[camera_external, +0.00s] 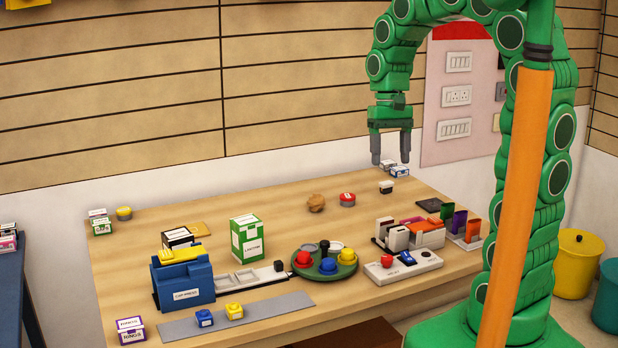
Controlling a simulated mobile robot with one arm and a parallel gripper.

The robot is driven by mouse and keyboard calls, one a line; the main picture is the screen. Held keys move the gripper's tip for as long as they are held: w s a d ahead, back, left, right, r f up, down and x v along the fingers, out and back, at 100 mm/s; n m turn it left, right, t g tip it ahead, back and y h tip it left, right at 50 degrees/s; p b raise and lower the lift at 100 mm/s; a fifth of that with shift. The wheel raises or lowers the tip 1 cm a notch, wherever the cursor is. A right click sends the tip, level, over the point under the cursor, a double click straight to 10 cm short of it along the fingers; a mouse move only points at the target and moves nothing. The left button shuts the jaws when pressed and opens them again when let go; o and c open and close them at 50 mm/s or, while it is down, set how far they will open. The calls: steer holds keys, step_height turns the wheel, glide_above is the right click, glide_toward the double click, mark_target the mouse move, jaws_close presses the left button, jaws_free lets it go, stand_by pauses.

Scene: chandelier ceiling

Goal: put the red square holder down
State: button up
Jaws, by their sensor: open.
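My gripper (391,160) is open and empty, with both fingers pointing down over the back right part of the table. A small white and dark box (386,187) stands on the table below it. Two small white-and-blue boxes (399,172) stand near the right finger. No thing is clearly a red square holder. A flat red piece (411,220) lies among the upright holders on the right, partly hidden by them. A round item with a red top (347,199) stands on the wood in front of the gripper.
A green carton (247,241), a blue box (183,280) and a round green tray (337,270) with coloured knobs occupy the front. A white panel (403,265) with a red button lies right of the tray. The wooden table (240,196) is mostly clear at back left.

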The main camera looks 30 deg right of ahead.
steer(key=w+a+f+m, duration=0.1)
steer(key=w+a+f, duration=0.35)
steer(key=w, duration=0.35)
steer(key=w+a+f+m+g+y, duration=0.1)
steer(key=w+a+f, duration=0.3)
steer(key=w, duration=0.5)
steer(key=w+a+f+m, duration=0.1)
steer(key=w+a+f, duration=0.2)
steer(key=w+a, duration=0.4)
steer(key=shift+m+g, duration=0.3)
steer(key=w+a+f, duration=0.2)
steer(key=f, duration=0.1)
steer(key=w+a+f, duration=0.2)
steer(key=f, duration=0.2)
steer(key=w+a+f, duration=0.2)
steer(key=f, duration=0.2)
steer(key=shift+w+a+f, duration=0.1)
steer(key=shift+w+f, duration=0.05)
steer(key=shift+w, duration=0.05)
steer(key=shift+w+x, duration=0.2)
steer(key=shift+x, duration=2.65)
steer(key=shift+a, duration=0.1)
steer(key=c, duration=1.2)
